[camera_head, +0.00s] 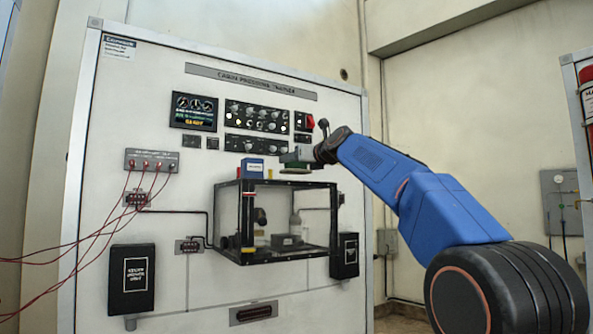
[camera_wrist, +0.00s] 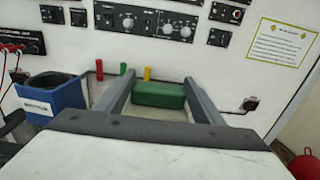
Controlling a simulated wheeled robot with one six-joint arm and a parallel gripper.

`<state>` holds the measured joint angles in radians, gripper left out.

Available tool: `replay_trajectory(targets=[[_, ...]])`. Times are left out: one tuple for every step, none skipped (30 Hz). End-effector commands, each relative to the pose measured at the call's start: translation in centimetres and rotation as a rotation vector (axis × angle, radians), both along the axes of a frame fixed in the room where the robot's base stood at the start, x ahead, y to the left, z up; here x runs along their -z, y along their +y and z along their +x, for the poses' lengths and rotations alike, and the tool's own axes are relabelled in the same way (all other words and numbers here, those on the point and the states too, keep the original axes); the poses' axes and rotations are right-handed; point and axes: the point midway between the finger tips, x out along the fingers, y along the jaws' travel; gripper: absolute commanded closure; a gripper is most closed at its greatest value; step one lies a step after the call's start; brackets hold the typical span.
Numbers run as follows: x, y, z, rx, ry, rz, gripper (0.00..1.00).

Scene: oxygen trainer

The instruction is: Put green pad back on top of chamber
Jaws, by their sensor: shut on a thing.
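The chamber (camera_head: 240,222) is a clear box with a black frame, mounted on the front of the white trainer panel. My gripper (camera_head: 296,160) is over the right part of the chamber's top. It is shut on the green pad (camera_head: 295,171), which shows as a thin flat green edge below the fingers. In the wrist view the green pad (camera_wrist: 158,95) sits between the two grey fingers of my gripper (camera_wrist: 160,88). The pad looks level and close above the chamber top; I cannot tell whether it touches.
A blue box (camera_head: 252,169) stands on the chamber's top left; it also shows in the wrist view (camera_wrist: 60,102). Small red, green and yellow pegs (camera_wrist: 123,69) stand behind the fingers. Red cables (camera_head: 95,235) hang at the left. A black box (camera_head: 344,255) is right of the chamber.

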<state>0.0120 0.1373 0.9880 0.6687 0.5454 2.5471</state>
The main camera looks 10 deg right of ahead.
Motion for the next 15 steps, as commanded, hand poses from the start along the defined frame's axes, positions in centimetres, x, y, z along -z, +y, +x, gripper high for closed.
replay_trajectory(targets=[[0.7, 0.0, 0.0, 0.000, 0.002, 0.000, 0.60], [1.1, 0.0, 0.0, 0.000, 0.003, 0.001, 0.60], [1.6, 0.0, 0.0, -0.001, 0.003, 0.001, 0.60], [1.9, 0.0, 0.0, -0.001, 0.003, 0.001, 0.60], [2.2, 0.0, 0.0, 0.000, 0.002, 0.000, 0.60], [2.4, 0.0, 0.0, 0.000, 0.000, 0.001, 0.60], [2.6, 0.0, 0.0, 0.000, 0.000, 0.001, 0.60], [2.8, 0.0, 0.0, 0.001, 0.001, 0.001, 0.60], [2.9, 0.0, 0.0, 0.001, 0.001, 0.001, 0.60], [2.9, 0.0, 0.0, 0.001, 0.001, 0.000, 0.60], [2.9, 0.0, 0.0, 0.001, 0.001, 0.000, 0.60], [2.9, 0.0, 0.0, 0.001, 0.000, 0.000, 0.60], [2.9, 0.0, 0.0, 0.001, 0.000, 0.000, 0.60], [2.9, 0.0, 0.0, 0.001, 0.000, 0.000, 0.60], [2.8, 0.0, 0.0, 0.001, 0.000, 0.000, 0.60]])
